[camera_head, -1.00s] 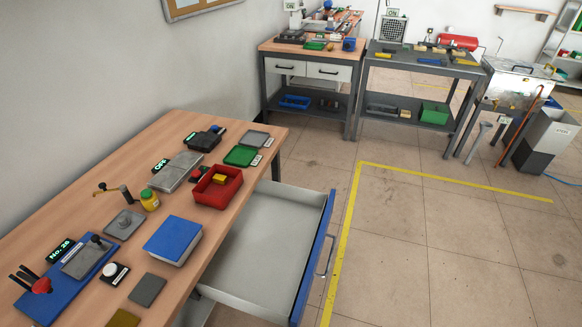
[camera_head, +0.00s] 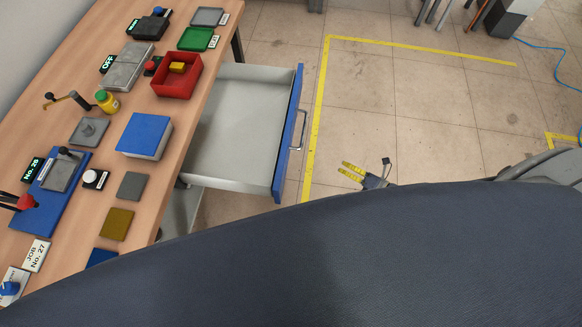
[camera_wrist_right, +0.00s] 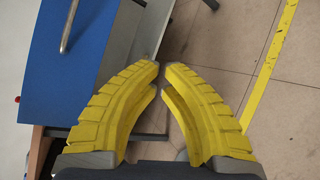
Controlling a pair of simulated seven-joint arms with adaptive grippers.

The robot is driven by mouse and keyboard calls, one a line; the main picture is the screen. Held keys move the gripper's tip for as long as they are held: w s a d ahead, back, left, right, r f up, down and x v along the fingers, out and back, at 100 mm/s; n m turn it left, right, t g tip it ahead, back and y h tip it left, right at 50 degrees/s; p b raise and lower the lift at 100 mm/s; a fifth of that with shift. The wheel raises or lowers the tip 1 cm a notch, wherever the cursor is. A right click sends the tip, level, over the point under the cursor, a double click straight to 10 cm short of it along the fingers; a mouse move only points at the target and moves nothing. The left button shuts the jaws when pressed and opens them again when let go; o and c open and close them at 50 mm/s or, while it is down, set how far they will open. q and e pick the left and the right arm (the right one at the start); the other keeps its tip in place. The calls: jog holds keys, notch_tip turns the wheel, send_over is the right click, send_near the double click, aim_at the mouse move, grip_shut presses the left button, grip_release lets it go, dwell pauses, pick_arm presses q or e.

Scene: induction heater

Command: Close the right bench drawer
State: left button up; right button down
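The bench drawer (camera_head: 235,125) is pulled well out of the wooden bench (camera_head: 185,95). It has a pale grey empty inside, a blue front panel (camera_head: 288,135) and a metal bar handle (camera_head: 303,130). My right gripper (camera_head: 342,168), with ribbed yellow fingers, is in front of the drawer, to the right of its near corner and apart from it. In the right wrist view, the blue panel (camera_wrist_right: 75,75) and handle (camera_wrist_right: 70,25) show at upper left, beyond the fingers. The gripper's tips (camera_wrist_right: 163,66) nearly meet, with nothing between them. My left gripper is not in view.
The bench top holds a red bin (camera_head: 178,88), a blue-topped block (camera_head: 144,135), a yellow bottle (camera_head: 107,102) and several plates. Open tiled floor with a yellow line (camera_head: 318,110) lies right of the drawer. My own dark body part covers the bottom of the head view.

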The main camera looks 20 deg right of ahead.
jog(key=s+a+r+n+g+y, duration=0.2)
jog(key=a+r+n+y, duration=0.25)
jog(key=n, duration=0.55)
jog(key=s+a+r+n+g+y, duration=0.35)
jog(key=a+r+n, duration=0.2)
jog(key=n, duration=0.35)
jog(key=w+x, duration=0.1)
jog(key=x, duration=1.1)
jog(key=shift+w+r+t, duration=0.45)
jog(key=shift+w+r, duration=0.05)
jog(key=shift+r, duration=0.1)
